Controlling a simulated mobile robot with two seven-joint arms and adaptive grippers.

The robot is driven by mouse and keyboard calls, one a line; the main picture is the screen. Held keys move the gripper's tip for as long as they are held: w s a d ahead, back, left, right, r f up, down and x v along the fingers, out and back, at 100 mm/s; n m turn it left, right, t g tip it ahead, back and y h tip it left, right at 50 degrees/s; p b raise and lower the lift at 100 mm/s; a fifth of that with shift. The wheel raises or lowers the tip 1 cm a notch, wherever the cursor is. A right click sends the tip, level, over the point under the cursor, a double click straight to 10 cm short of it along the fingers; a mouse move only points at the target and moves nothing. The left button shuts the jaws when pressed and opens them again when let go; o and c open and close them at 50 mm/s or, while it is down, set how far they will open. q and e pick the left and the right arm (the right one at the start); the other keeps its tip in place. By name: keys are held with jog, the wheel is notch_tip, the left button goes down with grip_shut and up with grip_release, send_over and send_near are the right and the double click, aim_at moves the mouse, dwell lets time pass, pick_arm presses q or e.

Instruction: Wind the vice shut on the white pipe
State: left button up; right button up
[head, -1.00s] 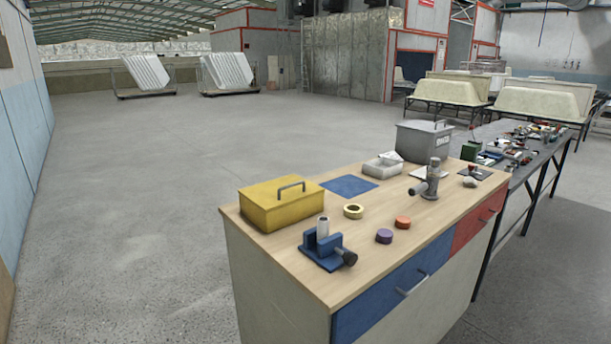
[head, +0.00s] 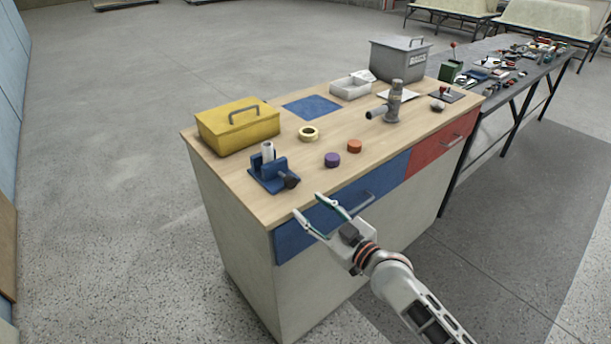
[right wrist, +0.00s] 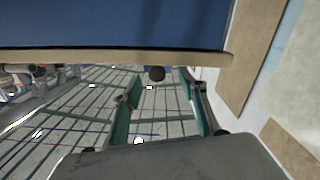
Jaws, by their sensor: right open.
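A blue vice (head: 269,174) stands on the front left of the wooden bench top, with a dark knob (head: 291,181) on its right side. The white pipe (head: 267,151) stands upright in the vice; I cannot tell how tightly the jaws hold it. My right gripper (head: 311,206) is open and empty, in front of the bench's front edge, to the right of and nearer than the knob. In the right wrist view the open fingers (right wrist: 165,110) point toward the bench edge, with a dark round knob (right wrist: 157,73) showing between them. My left gripper is out of view.
A yellow toolbox (head: 238,128) stands behind the vice. A yellow tape ring (head: 309,133), a purple disc (head: 331,160) and an orange disc (head: 354,146) lie to its right. A grey pipe fitting (head: 393,105) stands farther right. A blue drawer's handle (head: 356,203) juts out below.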

aim_at(293, 183)
jog(key=shift+w+r+y, duration=0.15)
jog(key=shift+w+r, duration=0.2)
jog(key=shift+r, duration=0.25)
jog(key=shift+w+r+y, duration=0.15)
jog(key=shift+w+r, duration=0.2)
jog(key=shift+r, duration=0.2)
jog(key=x, duration=0.9)
jog(key=shift+b, duration=0.3)
jog(key=c, duration=1.1)
